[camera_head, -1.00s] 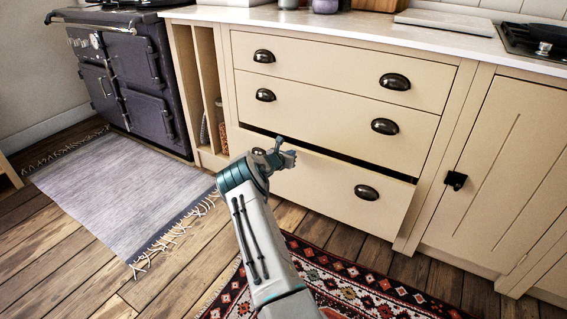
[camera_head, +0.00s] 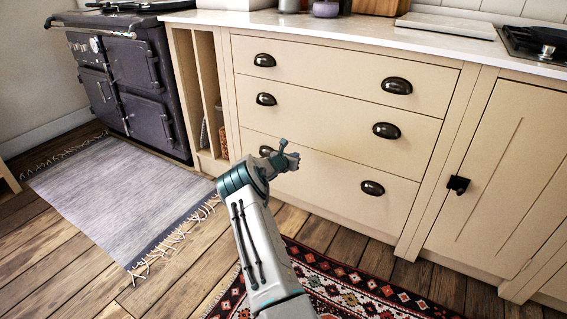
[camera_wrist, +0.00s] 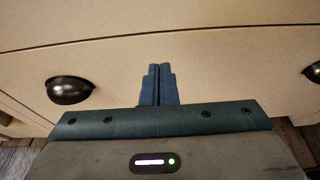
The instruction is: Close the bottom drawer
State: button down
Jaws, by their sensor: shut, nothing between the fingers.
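The bottom drawer (camera_head: 325,182) is the lowest of three cream drawer fronts. Its front is flush with the fronts above, and only a thin seam shows along its top. It has two dark cup handles, the right one (camera_head: 372,188) in clear view and the left one (camera_head: 267,151) partly behind my gripper. My gripper (camera_head: 291,160) is in front of the drawer's left half, its fingers together and empty. In the wrist view the shut fingers (camera_wrist: 158,70) point at the cream front (camera_wrist: 215,70), at or very near it; I cannot tell whether they touch.
The middle drawer (camera_head: 330,117) and top drawer (camera_head: 340,70) are shut. A cupboard door with a black latch (camera_head: 458,184) stands right. A dark range cooker (camera_head: 130,85) is at the left. A grey rug (camera_head: 125,195) and a red patterned rug (camera_head: 335,285) lie on the wooden floor.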

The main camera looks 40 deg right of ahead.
jog(key=p+v, duration=0.3)
jog(key=v, duration=1)
jog(key=shift+f, duration=0.45)
jog(key=shift+s, duration=0.1)
jog(key=s+a+r+m+g+y+p, duration=0.1)
jog(key=s+a+r+m+p, duration=0.35)
jog(key=r, duration=0.55)
jog(key=s+a+r+m+g+y+p, duration=0.25)
jog(key=s+r+m+p, duration=0.3)
jog(key=r, duration=0.45)
jog(key=s+a+r+m+g+y+p, duration=0.1)
jog(key=s+a+r+m+p, duration=0.4)
jog(key=r, duration=0.6)
jog(key=s+a+r+m+t+y+p, duration=0.2)
jog(key=s+a+r+m+y+p, duration=0.5)
jog(key=s+a+r+p, duration=1.2)
jog(key=s+a+r+y, duration=0.2)
jog(key=s+a+r, duration=0.1)
jog(key=a+r, duration=0.3)
jog(key=shift+s+a+m, duration=0.3)
jog(key=shift+a+m, duration=0.1)
jog(key=shift+a, duration=0.35)
jog(key=shift+d, duration=0.2)
